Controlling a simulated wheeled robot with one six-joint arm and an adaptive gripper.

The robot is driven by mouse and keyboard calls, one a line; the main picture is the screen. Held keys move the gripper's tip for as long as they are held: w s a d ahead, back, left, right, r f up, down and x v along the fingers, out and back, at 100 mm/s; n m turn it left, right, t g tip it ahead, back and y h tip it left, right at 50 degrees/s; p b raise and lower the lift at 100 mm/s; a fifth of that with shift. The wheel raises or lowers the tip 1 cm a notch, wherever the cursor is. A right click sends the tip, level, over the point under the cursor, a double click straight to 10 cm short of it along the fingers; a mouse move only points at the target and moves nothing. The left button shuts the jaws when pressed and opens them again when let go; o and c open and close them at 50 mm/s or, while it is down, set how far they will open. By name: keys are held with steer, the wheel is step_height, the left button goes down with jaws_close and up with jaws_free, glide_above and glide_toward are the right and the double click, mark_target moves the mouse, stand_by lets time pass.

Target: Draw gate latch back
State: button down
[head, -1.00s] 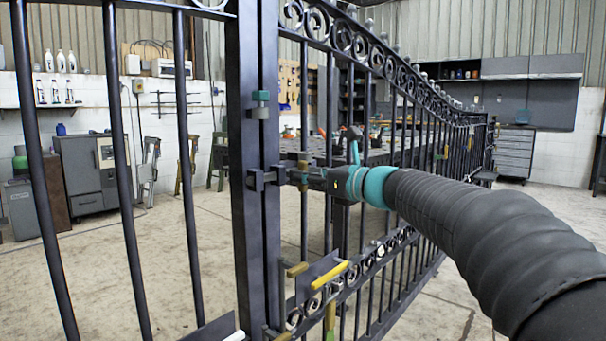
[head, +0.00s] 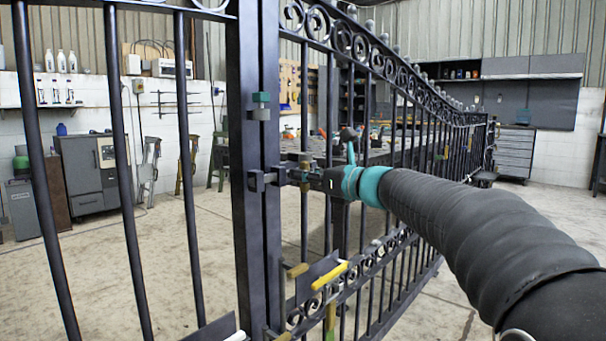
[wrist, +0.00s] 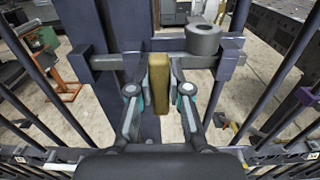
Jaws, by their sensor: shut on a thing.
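The latch is a grey horizontal bar (wrist: 120,61) running across a dark post in the wrist view, with a bracket at each end. A tan upright handle (wrist: 160,72) stands out from the bar's middle. My gripper (wrist: 159,92) is shut with one finger on each side of the tan handle. In the head view my gripper (head: 316,178) meets the latch on the gate (head: 395,80) just right of the thick gate post (head: 252,235), and its fingers partly hide the handle. The bar's left end reaches the bracket (head: 257,181) on the post.
A yellow-handled fitting (head: 329,276) sticks out from the gate below my gripper. A teal and grey fitting (head: 261,105) sits higher on the post. Vertical gate bars stand on both sides. A workbench and cabinets are beyond, with open floor between.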

steer(key=w+d+p, duration=0.1)
steer(key=w+d, duration=0.1)
steer(key=w+d+p, duration=0.1)
steer(key=w, duration=0.1)
steer(key=shift+w+d+r+p, duration=0.1)
steer(key=shift+w+d+p, duration=0.2)
steer(key=shift+w+d, duration=0.05)
steer(key=c, duration=1.1)
jaws_free()
steer(key=shift+w+d, duration=0.1)
steer(key=shift+d, duration=0.05)
steer(key=v, duration=1.2)
